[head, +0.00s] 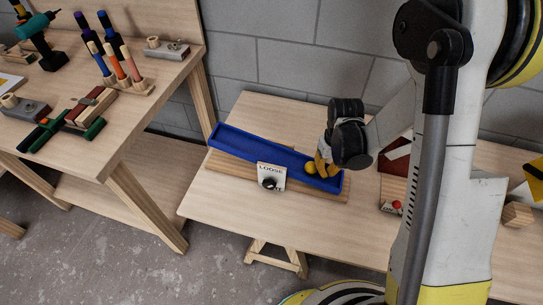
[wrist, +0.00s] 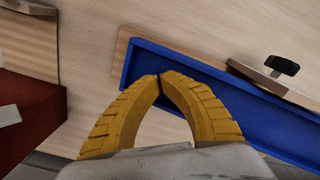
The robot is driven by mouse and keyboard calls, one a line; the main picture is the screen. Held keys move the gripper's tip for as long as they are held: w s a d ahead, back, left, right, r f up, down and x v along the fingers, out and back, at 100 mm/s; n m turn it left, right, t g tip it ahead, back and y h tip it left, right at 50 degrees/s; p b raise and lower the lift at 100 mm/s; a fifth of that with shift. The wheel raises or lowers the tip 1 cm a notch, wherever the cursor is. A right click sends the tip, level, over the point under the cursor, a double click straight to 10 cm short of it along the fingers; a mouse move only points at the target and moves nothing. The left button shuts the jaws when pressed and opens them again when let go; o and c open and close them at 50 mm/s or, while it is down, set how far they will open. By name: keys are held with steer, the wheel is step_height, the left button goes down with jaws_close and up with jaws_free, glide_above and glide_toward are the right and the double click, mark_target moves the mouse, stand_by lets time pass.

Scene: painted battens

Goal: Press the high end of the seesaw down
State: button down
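The seesaw is a long blue trough (head: 255,148) on a wooden base plank (head: 240,176), with a small plate reading "LOOSE" (head: 271,170) and a black knob (head: 269,184) at its front. Its left end stands high above the plank; its right end is low. My gripper (head: 321,168) is over the low end, fingers pointing down. In the wrist view its yellow fingertips (wrist: 159,77) meet, with nothing seen between them, over the trough (wrist: 205,72). Contact cannot be told.
A red-and-white block (head: 396,158) and a box with a red button (head: 396,206) are right of the seesaw. A wooden block (head: 517,214) lies farther right. A workbench with tools (head: 95,85) stands at left. The table before the seesaw (head: 230,205) is clear.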

step_height(320, 180, up, 11)
steer(key=p, duration=0.7)
stand_by(0.6)
steer(key=shift+r, duration=0.1)
stand_by(0.4)
steer(key=s+r+t, duration=0.2)
steer(key=s+r, duration=0.2)
steer(key=r, duration=0.3)
steer(key=s+r+m+t, duration=0.1)
steer(key=s+r, duration=0.3)
steer(key=r, duration=0.4)
steer(key=s+r+m+t, duration=0.1)
steer(key=s+r+t, duration=0.3)
steer(key=r, duration=0.3)
steer(key=shift+s+r, duration=0.35)
stand_by(3.2)
